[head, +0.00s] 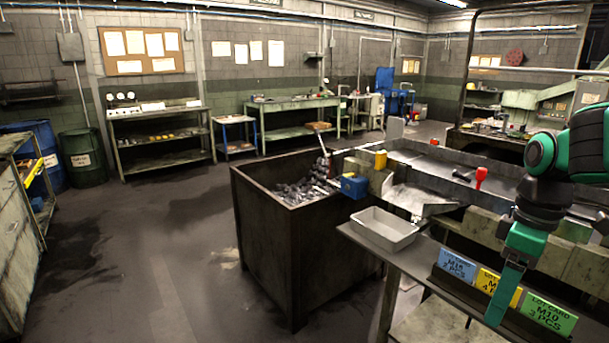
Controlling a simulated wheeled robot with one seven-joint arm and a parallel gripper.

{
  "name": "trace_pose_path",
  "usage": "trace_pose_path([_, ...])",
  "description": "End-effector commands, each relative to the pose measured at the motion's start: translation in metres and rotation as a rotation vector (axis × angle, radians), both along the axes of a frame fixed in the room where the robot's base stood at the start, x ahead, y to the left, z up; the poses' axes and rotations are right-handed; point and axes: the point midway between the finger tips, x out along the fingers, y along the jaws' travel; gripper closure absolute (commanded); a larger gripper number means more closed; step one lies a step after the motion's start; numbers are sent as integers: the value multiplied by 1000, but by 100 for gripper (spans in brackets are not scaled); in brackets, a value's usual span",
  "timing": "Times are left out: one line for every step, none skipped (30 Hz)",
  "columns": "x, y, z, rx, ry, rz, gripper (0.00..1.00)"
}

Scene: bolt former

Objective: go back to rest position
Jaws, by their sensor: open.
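My arm reaches down from the right edge in the head view. My gripper (501,298) points down in front of the lot cards at the front right. It is open, seen nearly edge-on, and nothing shows in it. Behind it stand a blue card (457,266), a yellow card (498,287) and a green card (548,315) on the shelf edge. The gripper covers part of the yellow card. I cannot tell whether it touches a card.
A grey tray (383,231) sits on the shelf left of the cards. A dark bin (287,252) holds many metal parts. A red-handled tool (481,178) and a blue box (354,186) are on the machine side. Open floor (150,250) lies to the left.

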Motion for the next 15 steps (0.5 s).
trace_pose_path([-16,-9,-4,-8,3,-141,29])
trace_pose_path([-25,-14,-8,-15,7,-232,29])
trace_pose_path([-37,-21,-12,-22,11,-356,29])
trace_pose_path([-46,-25,-15,-28,13,-446,29])
trace_pose_path([-55,-30,-19,-33,15,-536,29])
trace_pose_path([-67,-35,-24,-41,20,-651,29])
trace_pose_path([-75,-39,-27,-46,22,-734,29])
trace_pose_path([-83,-42,-30,-51,24,-815,29])
trace_pose_path([-93,-46,-35,-56,26,-912,29])
trace_pose_path([-100,-48,-37,-60,28,-980,29])
trace_pose_path([-107,-50,-40,-64,31,-1041,29])
trace_pose_path([-114,-53,-44,-68,31,-1114,29])
trace_pose_path([-119,-54,-46,-71,33,-1159,29])
trace_pose_path([-123,-55,-48,-73,33,-1199,29])
trace_pose_path([-127,-57,-49,-76,33,-1241,29])
